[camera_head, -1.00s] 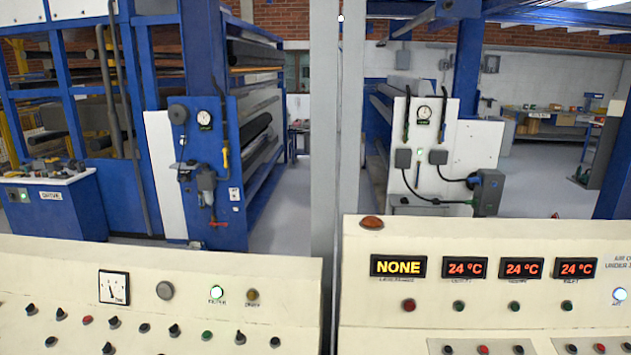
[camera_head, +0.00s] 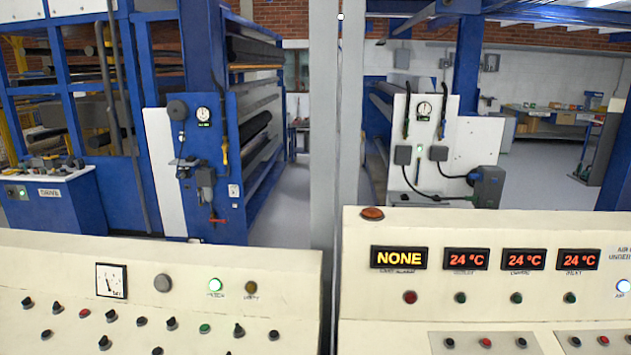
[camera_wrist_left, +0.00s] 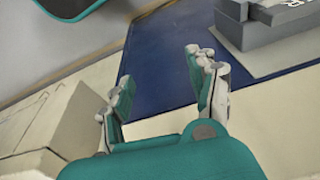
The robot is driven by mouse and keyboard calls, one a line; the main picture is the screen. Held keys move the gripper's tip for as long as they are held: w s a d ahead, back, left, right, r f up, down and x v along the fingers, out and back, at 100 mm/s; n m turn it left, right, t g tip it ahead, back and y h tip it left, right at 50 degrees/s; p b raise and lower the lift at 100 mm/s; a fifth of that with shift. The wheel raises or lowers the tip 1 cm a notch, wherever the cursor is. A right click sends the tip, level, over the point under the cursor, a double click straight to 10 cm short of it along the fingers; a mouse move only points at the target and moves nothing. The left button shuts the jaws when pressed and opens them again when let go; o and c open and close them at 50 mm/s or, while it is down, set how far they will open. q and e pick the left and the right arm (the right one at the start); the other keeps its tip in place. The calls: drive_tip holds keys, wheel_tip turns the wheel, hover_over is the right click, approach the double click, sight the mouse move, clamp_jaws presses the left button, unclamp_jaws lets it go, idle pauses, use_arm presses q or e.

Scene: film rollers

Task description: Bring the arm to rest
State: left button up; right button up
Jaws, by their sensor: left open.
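My left gripper (camera_wrist_left: 158,64) shows in the left wrist view, with teal and grey fingers spread apart. It is open, and nothing is between the fingers. Below and beyond the fingers are a dark blue surface (camera_wrist_left: 165,75) and cream-coloured surfaces. No gripper or arm shows in the head view. My right gripper is in neither view.
Two cream control panels stand close in front: the left one (camera_head: 60,255) with knobs and a dial, the right one (camera_head: 450,225) with lit displays. A grey post (camera_head: 324,150) rises between them. Blue roller machines (camera_head: 228,180) stand behind, with grey floor (camera_head: 300,210) between.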

use_arm(q)
drive_tip(key=s+f+b, duration=0.1)
drive_tip(key=s+f, duration=0.2)
drive_tip(key=f, duration=0.4)
drive_tip(key=s+a+f+g+b, duration=0.1)
drive_tip(key=s+f, duration=0.1)
drive_tip(key=f, duration=0.5)
drive_tip(key=s+f+b, duration=0.1)
drive_tip(key=s+f, duration=0.2)
drive_tip(key=f, duration=0.4)
drive_tip(key=s+a+f+b, duration=0.2)
drive_tip(key=s+f, duration=0.9)
drive_tip(key=shift+s+a+g+b, duration=0.15)
drive_tip(key=shift+s+g+b, duration=0.05)
drive_tip(key=shift+g+b, duration=0.2)
